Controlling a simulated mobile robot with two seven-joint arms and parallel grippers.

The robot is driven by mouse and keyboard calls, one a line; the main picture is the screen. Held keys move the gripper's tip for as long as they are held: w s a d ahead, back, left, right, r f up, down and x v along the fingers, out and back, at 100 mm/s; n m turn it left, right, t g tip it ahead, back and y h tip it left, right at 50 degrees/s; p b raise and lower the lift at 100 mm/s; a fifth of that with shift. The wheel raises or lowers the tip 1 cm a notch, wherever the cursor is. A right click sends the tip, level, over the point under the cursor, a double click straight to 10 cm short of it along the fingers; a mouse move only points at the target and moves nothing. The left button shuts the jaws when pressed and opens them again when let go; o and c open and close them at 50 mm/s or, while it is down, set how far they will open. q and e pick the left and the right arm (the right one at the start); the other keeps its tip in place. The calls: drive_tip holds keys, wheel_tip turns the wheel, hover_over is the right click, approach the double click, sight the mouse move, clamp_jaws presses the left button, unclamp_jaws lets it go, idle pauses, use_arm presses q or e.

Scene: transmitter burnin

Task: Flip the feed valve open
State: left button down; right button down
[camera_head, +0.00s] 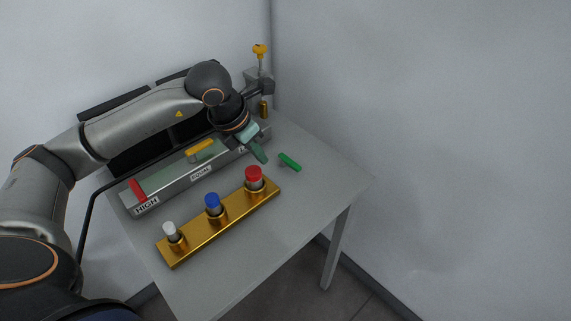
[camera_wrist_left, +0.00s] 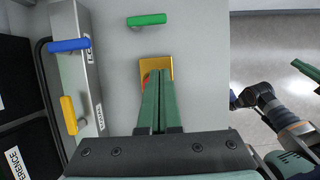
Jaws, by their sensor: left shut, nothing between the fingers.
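My left gripper (camera_head: 262,157) points down over the table between the grey panel box and the red-capped cylinder. Its green fingers also show in the left wrist view (camera_wrist_left: 159,78), closed together with nothing between them. A green bar handle (camera_head: 290,161) sits on the tabletop just right of the fingertips, apart from them; it also shows in the left wrist view (camera_wrist_left: 147,20), beyond the tips. A yellow knob on a thin stem (camera_head: 260,48) stands at the back corner. No label shows which one is the feed valve. Part of my right gripper (camera_wrist_left: 306,70) shows at the right edge.
A gold block (camera_head: 210,238) holds white, blue and red-capped cylinders at the table front. The long panel box (camera_head: 170,198) carries red and yellow levers; a blue lever (camera_wrist_left: 70,45) shows in the left wrist view. The right part of the table (camera_head: 325,183) is clear, near the wall.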

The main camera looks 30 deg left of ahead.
sight(274, 184)
use_arm(q)
drive_tip(key=x, duration=0.9)
drive_tip(key=shift+d+f, duration=0.1)
drive_tip(key=shift+f, duration=0.25)
drive_tip(key=w, duration=0.1)
drive_tip(key=w+d, duration=0.1)
drive_tip(key=w, duration=0.1)
drive_tip(key=shift+p, duration=0.3)
drive_tip(key=shift+w+d, duration=0.1)
drive_tip(key=shift+w, duration=0.35)
use_arm(e)
drive_tip(key=shift+w+d+r, duration=0.15)
drive_tip(key=shift+r, duration=0.1)
drive_tip(key=shift+f, duration=0.1)
use_arm(q)
drive_tip(key=shift+w, duration=0.1)
drive_tip(key=shift+d, duration=0.2)
use_arm(e)
drive_tip(key=shift+d, duration=0.25)
drive_tip(key=shift+w, duration=0.1)
